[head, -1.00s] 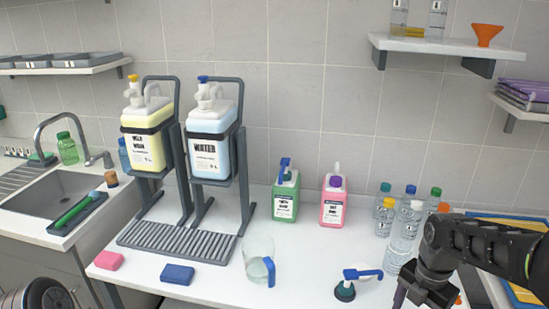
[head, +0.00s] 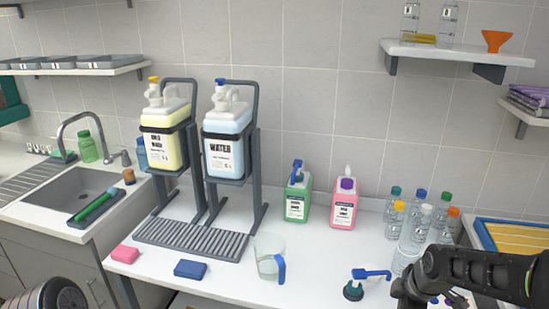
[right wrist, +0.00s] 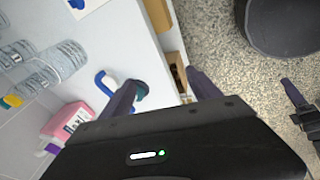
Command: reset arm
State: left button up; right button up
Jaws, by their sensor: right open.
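My right gripper (right wrist: 160,95) is open in the right wrist view, with its two dark fingers spread and nothing between them. It hangs near the counter's front edge, over the edge and the floor. In the head view my right arm comes in at the lower right, and the fingertips are cut off or hidden there. A pump head with a blue spout (head: 368,274) and dark green cap lies on the counter just left of my right arm. It shows in part beside a finger in the right wrist view (right wrist: 104,82). My left gripper is not in view.
Several capped clear bottles (head: 421,215) stand close behind my right arm. A green jug (head: 298,203), a pink jug (head: 343,205) and a clear pitcher (head: 268,255) with a blue handle stand on the counter. A blue sponge (head: 190,269) lies left of the pitcher.

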jog(key=s+a+f+m+y, duration=0.1)
jog(key=s+a+f+m, duration=0.1)
jog(key=a+f+m, duration=0.55)
jog(key=s+a+f+m+y, duration=0.1)
jog(key=s+a+f+m, duration=0.1)
jog(key=a+f+m, duration=0.55)
jog(key=s+a+f+g, duration=0.1)
jog(key=s+a+f, duration=0.4)
jog(key=s, duration=0.3)
jog(key=s+a+f+g+y, duration=0.1)
jog(key=s+a+f+g, duration=0.1)
jog(key=s+a+f, duration=0.4)
jog(key=s+f, duration=0.1)
jog(key=s, duration=0.2)
jog(key=shift+a+n+y, duration=0.2)
jog(key=shift+n+y, duration=0.1)
jog(key=shift+f, duration=0.1)
